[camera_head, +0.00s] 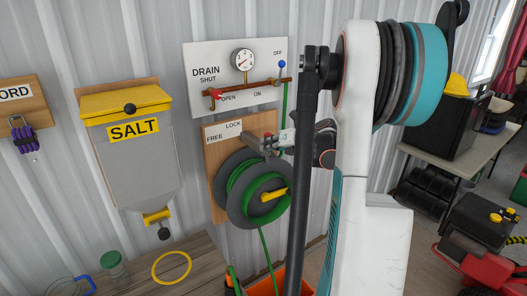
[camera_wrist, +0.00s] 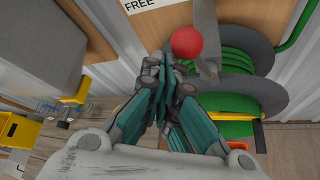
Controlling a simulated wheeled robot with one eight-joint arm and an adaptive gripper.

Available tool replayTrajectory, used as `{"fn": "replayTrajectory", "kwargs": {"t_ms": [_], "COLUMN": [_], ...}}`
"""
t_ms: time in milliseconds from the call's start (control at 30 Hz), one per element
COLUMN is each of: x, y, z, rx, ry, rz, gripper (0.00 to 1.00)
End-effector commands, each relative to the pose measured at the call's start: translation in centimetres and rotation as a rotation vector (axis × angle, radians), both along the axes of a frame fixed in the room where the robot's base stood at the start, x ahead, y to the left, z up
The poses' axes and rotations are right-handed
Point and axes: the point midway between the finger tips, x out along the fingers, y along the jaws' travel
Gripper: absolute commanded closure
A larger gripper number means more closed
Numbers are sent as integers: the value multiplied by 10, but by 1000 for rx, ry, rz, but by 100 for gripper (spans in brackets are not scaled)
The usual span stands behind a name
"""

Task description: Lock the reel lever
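The hose reel (camera_head: 232,205) is grey with green hose and hangs on a wooden board under the words FREE and LOCK (camera_head: 233,126). In the wrist view the reel (camera_wrist: 270,98) is at the right, and the reel lever (camera_wrist: 206,62) shows as a grey arm with a red ball knob (camera_wrist: 187,42). My gripper (camera_head: 262,145) is in front of the board's upper part and hides some of it. In the wrist view my gripper (camera_wrist: 167,75) has its fingers together, empty, with the knob just beyond and right of the tips. I cannot tell if they touch.
A DRAIN panel (camera_head: 208,52) with a gauge and pipe is above the reel. A SALT dispenser (camera_head: 133,165) is at the left. A wooden bench (camera_head: 205,262) with a jar (camera_head: 113,268) and a yellow ring (camera_head: 171,268) is below. A green pipe (camera_head: 284,105) runs close by.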

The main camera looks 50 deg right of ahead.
Motion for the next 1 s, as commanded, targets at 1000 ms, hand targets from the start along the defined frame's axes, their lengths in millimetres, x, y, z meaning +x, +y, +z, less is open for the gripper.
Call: {"fn": "replayTrajectory", "kwargs": {"t_ms": [1000], "x": [-4], "y": [-20], "z": [10], "rx": [-1], "ry": [-3], "rz": [-4], "gripper": [100]}}
